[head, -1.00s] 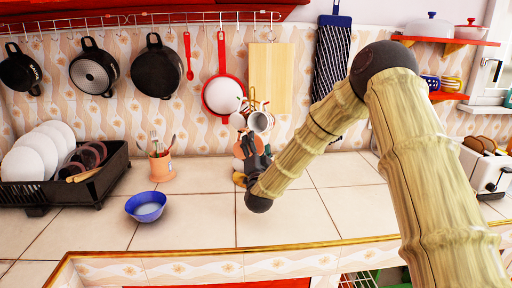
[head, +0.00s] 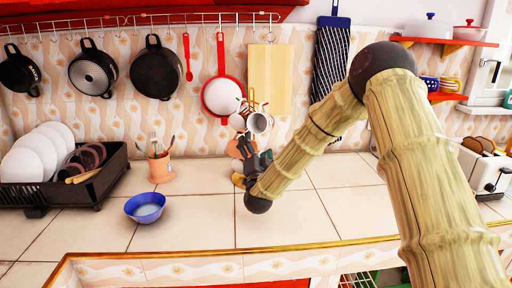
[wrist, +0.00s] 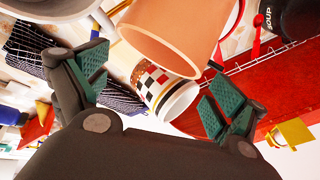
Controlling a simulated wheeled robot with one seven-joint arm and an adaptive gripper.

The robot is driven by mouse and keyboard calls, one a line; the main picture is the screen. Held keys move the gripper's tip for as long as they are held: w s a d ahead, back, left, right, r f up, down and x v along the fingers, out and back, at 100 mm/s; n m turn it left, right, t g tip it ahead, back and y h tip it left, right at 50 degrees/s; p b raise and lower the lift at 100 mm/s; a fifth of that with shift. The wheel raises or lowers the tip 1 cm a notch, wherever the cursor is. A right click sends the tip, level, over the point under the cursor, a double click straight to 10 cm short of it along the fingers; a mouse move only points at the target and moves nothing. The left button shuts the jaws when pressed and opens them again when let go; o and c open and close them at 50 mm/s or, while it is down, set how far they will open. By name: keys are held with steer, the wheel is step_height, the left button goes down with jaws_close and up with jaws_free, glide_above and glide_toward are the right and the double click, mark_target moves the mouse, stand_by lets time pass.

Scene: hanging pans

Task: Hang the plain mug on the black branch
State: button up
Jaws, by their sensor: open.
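My gripper (wrist: 155,72) is open, its two teal-padded fingers spread wide with nothing clamped between them. A plain terracotta mug (wrist: 175,28) is close above the gap between the fingers in the wrist view. A mug with a checkered band (wrist: 166,95) shows beyond it. In the head view my gripper (head: 254,153) is just below the mug tree, beside orange-brown mugs (head: 236,148). The black branch cannot be made out, and my gripper hides the lower tree.
A blue bowl (head: 146,208) and a utensil pot (head: 160,168) stand left on the tiled counter. A black dish rack (head: 100,195) is farther left. Pans and a cutting board (head: 271,78) hang behind the tree. A toaster (head: 483,170) is at the right. The front counter is clear.

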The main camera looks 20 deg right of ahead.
steer(key=v, duration=1.2)
